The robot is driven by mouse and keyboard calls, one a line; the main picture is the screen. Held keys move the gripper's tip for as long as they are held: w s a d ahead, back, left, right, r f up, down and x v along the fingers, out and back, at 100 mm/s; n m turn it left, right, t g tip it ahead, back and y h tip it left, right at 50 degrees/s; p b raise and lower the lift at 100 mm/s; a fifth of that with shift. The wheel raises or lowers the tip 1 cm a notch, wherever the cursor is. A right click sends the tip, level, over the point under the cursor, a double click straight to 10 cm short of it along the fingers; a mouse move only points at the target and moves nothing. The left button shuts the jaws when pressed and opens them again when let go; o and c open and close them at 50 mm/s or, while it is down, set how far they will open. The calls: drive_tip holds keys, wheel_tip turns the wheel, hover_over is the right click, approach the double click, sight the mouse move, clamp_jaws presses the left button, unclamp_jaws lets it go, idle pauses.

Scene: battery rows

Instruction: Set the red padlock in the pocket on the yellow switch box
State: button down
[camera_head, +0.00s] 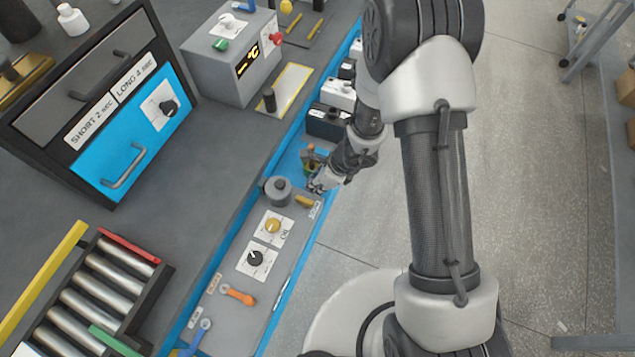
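My gripper (318,184) points down and left over the blue-edged strip at the table's right side. It is small and partly hidden by its own wrist, so I cannot tell whether its fingers are open or shut. A small reddish-brown and green item (309,158) stands just left of my wrist. I cannot tell whether it is the red padlock or whether my gripper touches it. No yellow switch box with a pocket can be made out. A white plate with a yellow knob (272,226) lies on the grey panel below my gripper.
A grey cylinder (277,190) stands left of my gripper. Dark and white battery-like boxes (328,121) line the strip above it. A grey box with a display (235,55), a blue-drawer cabinet (125,150) and a roller rack (98,290) stand left. Bare table lies between.

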drive_tip(key=shift+f, duration=0.15)
drive_tip(key=c, duration=1.8)
unclamp_jaws()
drive_tip(key=shift+r, duration=0.25)
drive_tip(key=p+v, duration=0.5)
drive_tip(key=v, duration=0.7)
drive_tip(key=shift+p, duration=0.35)
